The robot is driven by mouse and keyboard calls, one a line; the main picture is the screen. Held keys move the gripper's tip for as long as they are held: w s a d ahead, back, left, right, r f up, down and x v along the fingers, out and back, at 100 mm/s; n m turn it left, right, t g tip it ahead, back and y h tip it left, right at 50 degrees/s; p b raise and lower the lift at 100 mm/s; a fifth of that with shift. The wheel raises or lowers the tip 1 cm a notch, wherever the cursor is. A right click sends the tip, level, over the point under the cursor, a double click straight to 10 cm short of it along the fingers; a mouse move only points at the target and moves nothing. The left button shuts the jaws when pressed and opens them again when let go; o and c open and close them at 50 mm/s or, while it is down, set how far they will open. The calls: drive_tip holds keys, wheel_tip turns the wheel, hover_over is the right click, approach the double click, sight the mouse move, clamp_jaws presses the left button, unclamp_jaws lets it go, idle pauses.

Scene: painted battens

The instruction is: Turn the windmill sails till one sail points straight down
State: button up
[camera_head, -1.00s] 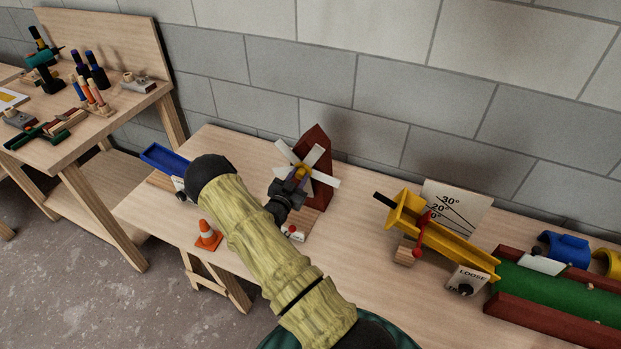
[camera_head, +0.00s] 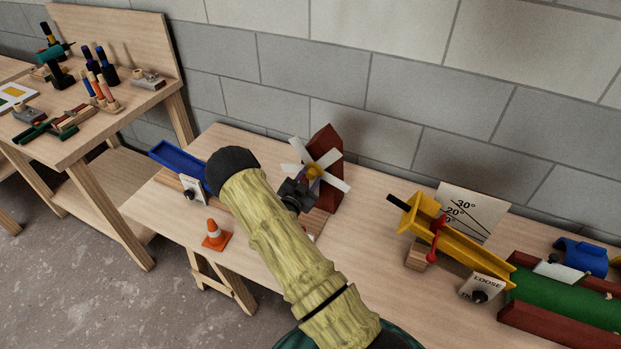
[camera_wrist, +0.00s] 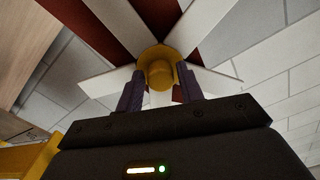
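The windmill has a dark red tower (camera_head: 329,148) and white sails (camera_head: 331,158) around a yellow hub (camera_head: 315,172). In the head view, sails point up-left, left, up-right and right, slightly down. The area below the hub is hidden by my gripper (camera_head: 297,192). In the wrist view the hub (camera_wrist: 158,70) lies between the two fingertips of my gripper (camera_wrist: 160,78), with sails (camera_wrist: 208,22) spreading around it. A white piece shows below the hub between the fingers. The fingers stand apart; I cannot tell whether they touch the hub or a sail.
An orange cone (camera_head: 215,236) and a blue tray (camera_head: 180,163) are to the left on the bench. A yellow chute (camera_head: 462,246) with an angle board (camera_head: 470,210) stands to the right, beside a green lane (camera_head: 560,298). A block wall (camera_head: 400,80) is close behind.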

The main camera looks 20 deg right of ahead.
drive_tip(key=shift+o, duration=0.9)
drive_tip(key=b+v, duration=0.2)
drive_tip(key=v, duration=1.5)
drive_tip(key=shift+b, duration=0.3)
drive_tip(key=shift+s+a, duration=0.15)
